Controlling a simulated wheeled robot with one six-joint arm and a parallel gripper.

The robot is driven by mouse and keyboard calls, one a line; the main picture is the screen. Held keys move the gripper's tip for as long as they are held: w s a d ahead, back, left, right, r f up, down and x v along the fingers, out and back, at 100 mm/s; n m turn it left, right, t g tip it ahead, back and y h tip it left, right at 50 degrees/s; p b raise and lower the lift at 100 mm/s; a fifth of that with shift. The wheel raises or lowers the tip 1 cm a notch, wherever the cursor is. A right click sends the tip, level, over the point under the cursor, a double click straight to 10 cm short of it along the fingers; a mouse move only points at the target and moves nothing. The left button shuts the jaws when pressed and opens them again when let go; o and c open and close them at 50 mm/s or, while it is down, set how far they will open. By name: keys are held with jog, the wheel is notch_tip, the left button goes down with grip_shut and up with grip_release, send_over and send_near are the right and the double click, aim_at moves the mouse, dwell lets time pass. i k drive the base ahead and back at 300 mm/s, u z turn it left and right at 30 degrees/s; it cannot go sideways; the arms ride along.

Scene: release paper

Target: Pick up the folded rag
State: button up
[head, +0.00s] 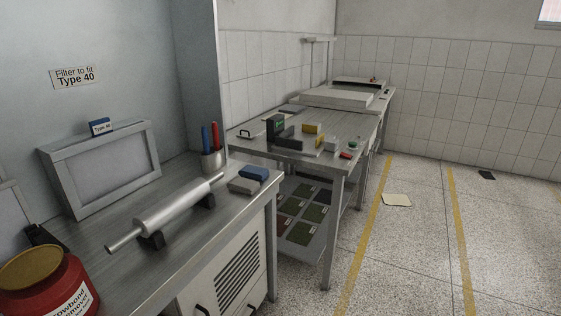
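I cannot tell for certain which thing is the folded rag. A small blue block-like bundle (254,173) lies on the near metal bench (100,245), close to its right end. A flat grey piece (243,186) lies just in front of it. Either could be folded cloth. A flat cream piece (397,200) also lies on the floor by a yellow line. My gripper is not in view.
A steel roller (165,210) rests on dark supports on the near bench. A red jar (45,285), a grey framed panel (105,168) and a pen cup (213,160) stand around it. A farther bench (350,130) holds several small items. The speckled floor at right is mostly clear.

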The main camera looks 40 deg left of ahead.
aim_at(250, 171)
jog(key=u, duration=0.25)
jog(key=i, duration=1.5)
jog(key=u, duration=1.4)
jog(key=i, duration=0.9)
jog(key=u, duration=1.35)
jog(key=i, duration=0.45)
jog(key=u, duration=0.2)
